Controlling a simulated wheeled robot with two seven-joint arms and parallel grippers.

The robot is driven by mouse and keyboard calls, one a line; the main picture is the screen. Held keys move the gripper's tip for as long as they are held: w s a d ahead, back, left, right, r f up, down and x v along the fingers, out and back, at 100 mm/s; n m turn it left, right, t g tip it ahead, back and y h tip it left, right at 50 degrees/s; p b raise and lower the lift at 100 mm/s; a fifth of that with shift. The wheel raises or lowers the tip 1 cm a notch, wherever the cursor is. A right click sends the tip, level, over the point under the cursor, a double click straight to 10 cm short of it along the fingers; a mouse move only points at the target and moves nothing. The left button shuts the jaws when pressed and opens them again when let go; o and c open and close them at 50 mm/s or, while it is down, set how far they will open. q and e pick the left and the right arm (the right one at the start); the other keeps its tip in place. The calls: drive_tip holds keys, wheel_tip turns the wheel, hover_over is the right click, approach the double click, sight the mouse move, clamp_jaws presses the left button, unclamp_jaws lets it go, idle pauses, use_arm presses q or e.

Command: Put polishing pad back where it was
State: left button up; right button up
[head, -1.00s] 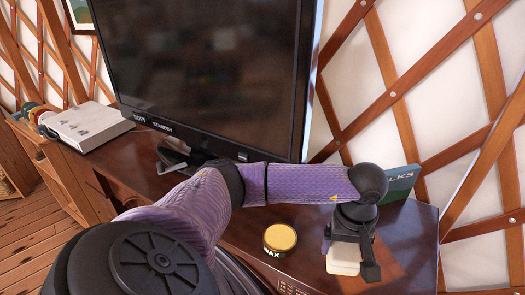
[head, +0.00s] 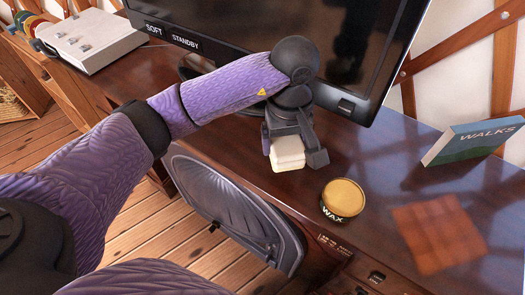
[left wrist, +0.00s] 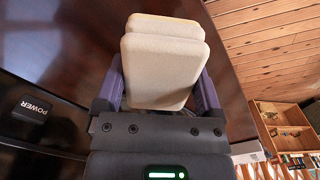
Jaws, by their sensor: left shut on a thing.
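The polishing pad (head: 287,158) is a cream, thick, rounded block, which looks layered. My left gripper (head: 292,148) is shut on it and holds it over the dark wooden tabletop (head: 385,145), left of the wax tin and in front of the screen. I cannot tell whether the pad touches the tabletop. In the left wrist view the pad (left wrist: 163,62) sits between the two purple-sided fingers (left wrist: 160,92). My right gripper is not in view.
A round wax tin (head: 343,200) stands right of the pad. A book marked WALKS (head: 475,142) stands farther right. A reddish square patch (head: 438,232) lies on the tabletop. The large screen (head: 340,45) stands behind. A white box (head: 92,40) is at the far left.

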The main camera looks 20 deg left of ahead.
use_arm(q)
wheel_tip(320, 180, down, 7)
drive_tip(key=shift+d+r, duration=0.1)
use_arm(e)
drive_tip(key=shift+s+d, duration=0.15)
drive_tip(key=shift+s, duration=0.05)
use_arm(q)
drive_tip(key=o, duration=0.9)
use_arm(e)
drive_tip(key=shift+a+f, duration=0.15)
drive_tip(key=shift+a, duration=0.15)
